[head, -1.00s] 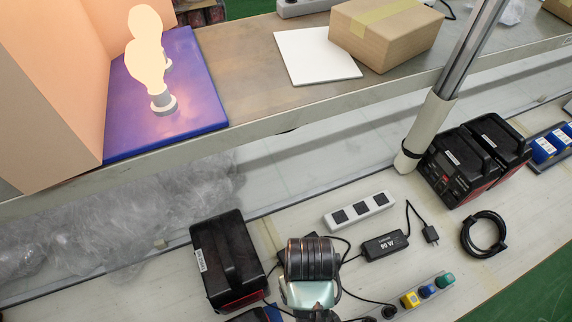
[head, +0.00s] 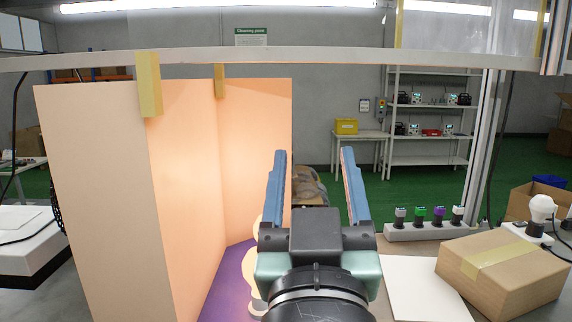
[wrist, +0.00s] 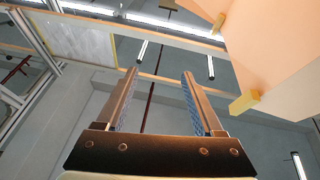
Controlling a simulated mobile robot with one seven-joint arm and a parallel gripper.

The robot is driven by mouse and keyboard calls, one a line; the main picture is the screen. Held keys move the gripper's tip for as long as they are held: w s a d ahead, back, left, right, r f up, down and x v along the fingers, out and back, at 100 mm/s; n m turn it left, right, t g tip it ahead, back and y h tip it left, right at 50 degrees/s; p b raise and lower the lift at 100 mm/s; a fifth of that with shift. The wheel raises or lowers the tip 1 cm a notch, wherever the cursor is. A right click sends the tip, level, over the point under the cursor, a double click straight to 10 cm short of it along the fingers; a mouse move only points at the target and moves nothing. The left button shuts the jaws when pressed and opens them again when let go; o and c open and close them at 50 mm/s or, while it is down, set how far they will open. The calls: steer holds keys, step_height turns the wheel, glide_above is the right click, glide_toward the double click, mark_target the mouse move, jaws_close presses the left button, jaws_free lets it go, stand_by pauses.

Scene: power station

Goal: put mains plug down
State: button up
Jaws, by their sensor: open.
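My gripper (head: 314,154) is raised in the middle of the head view with its two blue-lined fingers spread wide. It is open, with nothing between the fingers. In the wrist view it also shows open and empty (wrist: 160,74), facing the ceiling and an overhead frame.
An orange-lit panel booth (head: 95,200) stands at left, with a glowing lamp (head: 250,268) partly hidden by my gripper. At right are a cardboard box (head: 503,277), a white board (head: 418,290) and a power strip (head: 428,231) with several coloured-top plugs.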

steer(key=s+a+r+t+y, duration=0.1)
steer(key=s+r+t, duration=0.3)
steer(key=s+r, duration=0.4)
step_height(320, 180, up, 3)
steer(key=shift+s+a+f+t, duration=0.15)
steer(key=shift+a+t, duration=0.25)
steer(key=shift+a, duration=0.45)
steer(key=shift+c, duration=1.5)
